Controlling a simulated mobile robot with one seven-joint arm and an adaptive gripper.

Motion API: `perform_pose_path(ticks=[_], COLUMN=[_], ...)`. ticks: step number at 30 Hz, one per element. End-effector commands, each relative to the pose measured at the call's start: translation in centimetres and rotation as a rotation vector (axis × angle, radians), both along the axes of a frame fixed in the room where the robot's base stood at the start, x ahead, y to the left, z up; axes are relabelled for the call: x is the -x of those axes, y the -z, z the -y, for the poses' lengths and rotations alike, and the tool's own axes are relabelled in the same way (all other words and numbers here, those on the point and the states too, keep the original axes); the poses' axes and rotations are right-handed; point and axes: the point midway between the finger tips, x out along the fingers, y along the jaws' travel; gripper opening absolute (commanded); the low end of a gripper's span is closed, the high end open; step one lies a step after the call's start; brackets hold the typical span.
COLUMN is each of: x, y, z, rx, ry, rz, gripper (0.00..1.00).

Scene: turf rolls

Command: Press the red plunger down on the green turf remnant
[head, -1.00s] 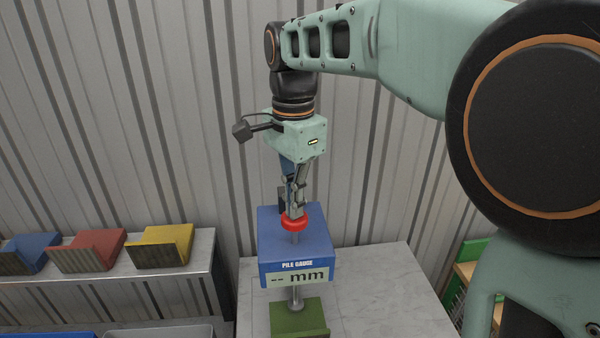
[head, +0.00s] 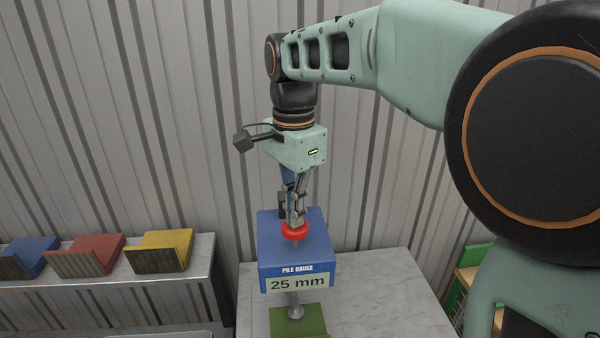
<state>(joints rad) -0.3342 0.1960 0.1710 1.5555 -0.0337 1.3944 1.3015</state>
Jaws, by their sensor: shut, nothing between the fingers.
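The red plunger (head: 295,232) is a round knob on a short metal stem on top of the blue pile gauge (head: 310,257). My gripper (head: 295,222) is shut and points down, its fingertips on top of the red knob. The gauge's display reads "25 mm". Below the gauge, a metal rod with a round foot (head: 296,312) reaches down to the green turf remnant (head: 312,320). The foot appears to rest on the turf. The turf's lower part is cut off by the picture edge.
The gauge and turf are over a pale marble-like table (head: 375,305), clear to the right. On a shelf at left stand a blue holder (head: 30,255), a red holder (head: 85,255) and a yellow holder (head: 160,250). A corrugated wall (head: 150,110) stands close behind.

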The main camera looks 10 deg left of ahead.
Motion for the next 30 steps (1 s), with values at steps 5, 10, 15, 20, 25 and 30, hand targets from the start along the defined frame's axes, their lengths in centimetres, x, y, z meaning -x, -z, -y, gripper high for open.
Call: perform_pose_path(ticks=[5, 10, 15, 20, 25, 30], x=[0.0, 0.0, 0.0, 0.0, 0.0, 0.0], y=[-2.2, -4.4, -6.4, -8.3, -10.4, -12.5], z=[0.0, 0.0, 0.0, 0.0, 0.0, 0.0], rx=[0.001, 0.000, -0.001, -0.001, 0.000, -0.001], ry=[0.000, 0.000, 0.000, 0.000, 0.000, 0.000], rz=[-0.001, 0.000, 0.001, 0.001, 0.000, 0.001], gripper=[0.00, 0.00, 0.00, 0.00, 0.00, 0.00])
